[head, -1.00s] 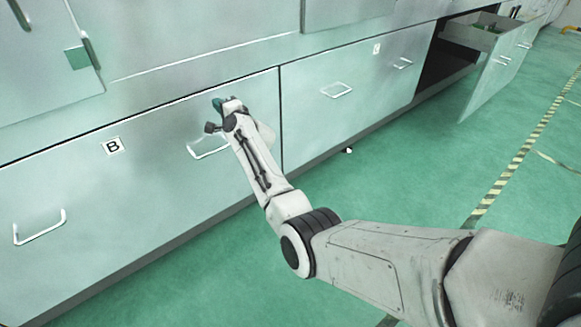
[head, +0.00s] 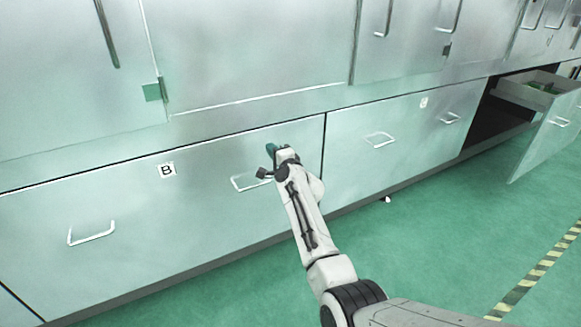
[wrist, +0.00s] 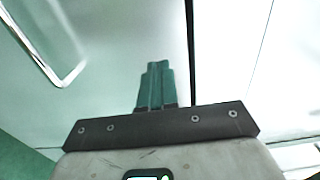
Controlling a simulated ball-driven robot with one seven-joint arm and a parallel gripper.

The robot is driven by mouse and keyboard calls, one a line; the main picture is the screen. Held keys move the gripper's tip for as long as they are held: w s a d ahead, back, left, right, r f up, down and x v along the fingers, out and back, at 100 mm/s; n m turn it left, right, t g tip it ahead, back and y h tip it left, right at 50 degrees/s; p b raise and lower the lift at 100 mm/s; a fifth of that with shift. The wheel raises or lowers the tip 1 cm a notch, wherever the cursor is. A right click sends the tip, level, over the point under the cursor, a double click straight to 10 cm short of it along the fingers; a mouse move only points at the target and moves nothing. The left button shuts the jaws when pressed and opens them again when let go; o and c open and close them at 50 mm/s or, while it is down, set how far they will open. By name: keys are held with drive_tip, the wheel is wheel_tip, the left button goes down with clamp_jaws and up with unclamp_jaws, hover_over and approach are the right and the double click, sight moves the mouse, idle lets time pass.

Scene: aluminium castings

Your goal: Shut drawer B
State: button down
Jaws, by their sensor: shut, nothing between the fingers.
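Drawer B has a wide pale metal front (head: 200,215) with a "B" label (head: 167,170) and two bar handles, one at left (head: 92,236) and one at right (head: 240,184). The front looks flush or almost flush with its right neighbour; a thin dark line runs along its top edge. My gripper (head: 271,149) is shut and empty, with green fingers at the upper right part of the front, just above the right handle. In the wrist view the shut fingers (wrist: 155,85) point at the front, with a handle (wrist: 70,75) to their left. I cannot tell whether they touch it.
The neighbouring drawer (head: 350,165) to the right looks shut. Farther right another drawer (head: 552,130) stands well open, with things inside. Cupboard doors (head: 230,50) rise above the drawers.

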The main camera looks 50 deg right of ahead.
drive_tip(key=p+v, duration=0.3)
drive_tip(key=v, duration=0.6)
drive_tip(key=shift+f, duration=0.15)
